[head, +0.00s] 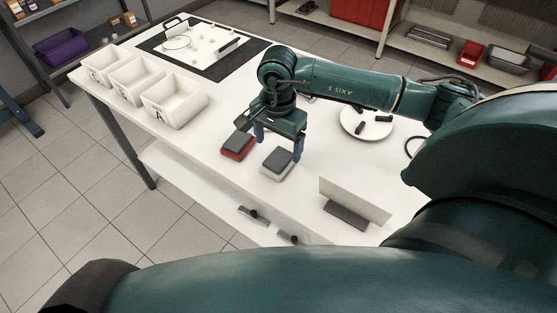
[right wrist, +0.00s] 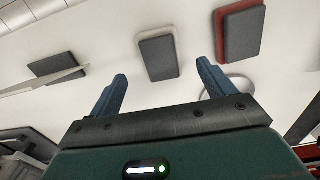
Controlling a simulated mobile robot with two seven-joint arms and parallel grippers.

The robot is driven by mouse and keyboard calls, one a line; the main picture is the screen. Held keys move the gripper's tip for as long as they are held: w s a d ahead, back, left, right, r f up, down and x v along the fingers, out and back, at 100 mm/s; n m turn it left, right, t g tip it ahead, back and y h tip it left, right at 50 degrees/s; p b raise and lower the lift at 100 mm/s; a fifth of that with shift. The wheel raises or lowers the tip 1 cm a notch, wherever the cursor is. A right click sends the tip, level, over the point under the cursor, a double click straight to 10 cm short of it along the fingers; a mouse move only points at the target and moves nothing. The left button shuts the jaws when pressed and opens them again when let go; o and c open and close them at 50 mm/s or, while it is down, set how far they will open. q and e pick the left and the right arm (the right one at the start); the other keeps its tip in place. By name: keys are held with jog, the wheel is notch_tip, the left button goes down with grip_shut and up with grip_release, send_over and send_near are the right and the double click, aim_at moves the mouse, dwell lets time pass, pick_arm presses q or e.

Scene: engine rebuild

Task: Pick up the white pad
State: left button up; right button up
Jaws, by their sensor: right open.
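The white pad (head: 276,164) has a dark grey top on a white base and lies flat on the white table. It also shows in the right wrist view (right wrist: 158,58), ahead of my fingers. My right gripper (head: 278,146) is open and points down over the white pad, with its two blue fingers apart. In the right wrist view the gripper (right wrist: 162,75) has nothing between its fingers. The red pad (head: 238,146), grey on a red base, lies just left of the white one; it is at the upper right in the wrist view (right wrist: 239,35). My left gripper is not in view.
Three white bins (head: 174,102) stand at the table's left edge, near a black mat (head: 155,40) with a white board. A round white plate (head: 366,124) holds dark pieces. An upright white panel (head: 352,203) stands right of the pads. Small dark parts lie near the front edge.

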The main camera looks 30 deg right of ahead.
aim_at(279, 156)
notch_tip(279, 156, down, 5)
jog(key=shift+d+f+p, duration=0.1)
jog(key=shift+p, duration=0.4)
jog(key=shift+w, duration=0.1)
jog(key=c, duration=1.1)
